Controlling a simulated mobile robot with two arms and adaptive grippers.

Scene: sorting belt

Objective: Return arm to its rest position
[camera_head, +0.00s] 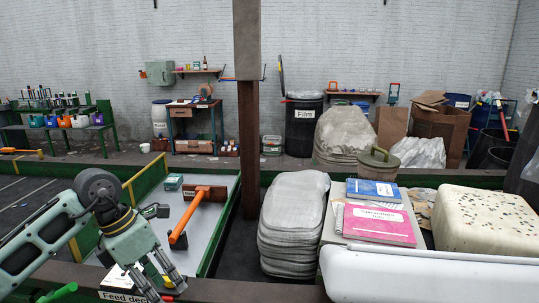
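My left arm comes in from the left and reaches down to the right. Its greenish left gripper (166,286) points down over the front end of the pale sorting surface, near the "Feed deck" label (122,297). My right gripper is not in view.
An orange-handled tool (181,238) lies on the pale deck (205,222), with a green-grey box (173,182) behind it. A brown post (248,120) rises beyond. Stacked grey sheets (292,225), a pink binder (378,223) and a blue book (373,190) are at right.

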